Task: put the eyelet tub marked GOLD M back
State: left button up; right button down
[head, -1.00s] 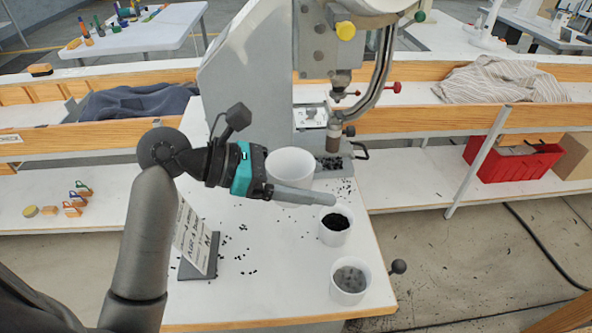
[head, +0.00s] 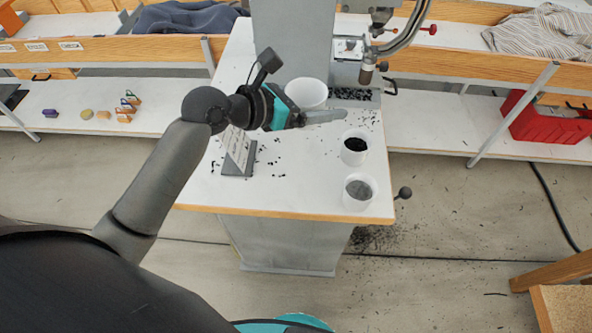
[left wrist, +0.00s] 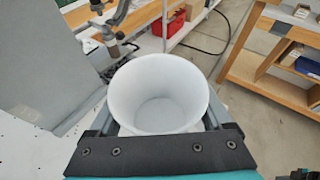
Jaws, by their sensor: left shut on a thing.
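My left gripper (head: 322,117) is shut on a plain white tub (head: 306,92) above the press table. In the left wrist view the tub (left wrist: 158,85) sits between the two fingers, and its inside looks empty. No marking on it can be read. A white tub with black contents (head: 354,149) stands on the table just in front of the fingertips. Another white tub with grey contents (head: 359,191) stands nearer the front right corner. No GOLD M label shows on either. My right gripper is out of view.
The press (head: 290,45) stands at the back of the table (head: 290,190). A tilted sign (head: 238,152) stands at the table's left, below my wrist. Small black bits are scattered around. A black-knobbed lever (head: 404,192) sticks out at the right edge.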

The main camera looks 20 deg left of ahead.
pick_arm(q)
jog(key=b, duration=0.6)
send_over(314, 170)
notch_tip(314, 170, down, 15)
jog(key=shift+r, duration=0.15)
jog(key=shift+f+b, duration=1.35)
jog(key=shift+f, duration=1.05)
jog(key=shift+f, duration=0.15)
jog(key=o, duration=1.2)
